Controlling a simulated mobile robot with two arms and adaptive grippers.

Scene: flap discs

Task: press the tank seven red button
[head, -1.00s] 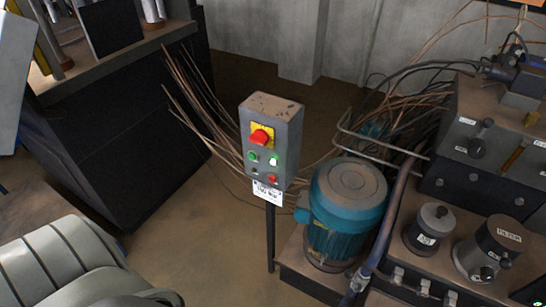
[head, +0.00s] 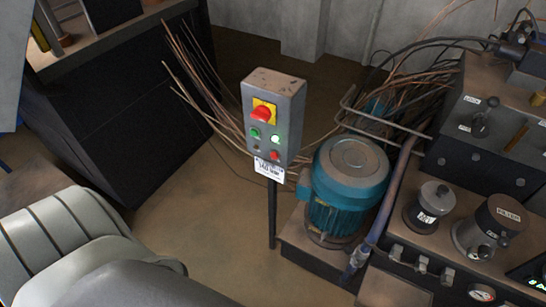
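A grey control box (head: 285,89) stands on a dark post (head: 272,215) in the middle of the head view. Its front has a red knob on a yellow plate (head: 262,112) at the top. Below are a green button (head: 255,133), a lit pale green button (head: 276,139), a small dark control (head: 256,149) and a small red button (head: 275,155). A white label (head: 269,169) hangs at its lower edge; I cannot read its text surely. My grey arm parts show at the lower left, apart from the box. Neither gripper is in view.
A teal motor (head: 346,187) stands on a base right of the post. Grey machinery with cylinders (head: 489,228) fills the right side. A dark cabinet (head: 120,120) stands at the left, with loose cables behind the box. Floor is free left of the post.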

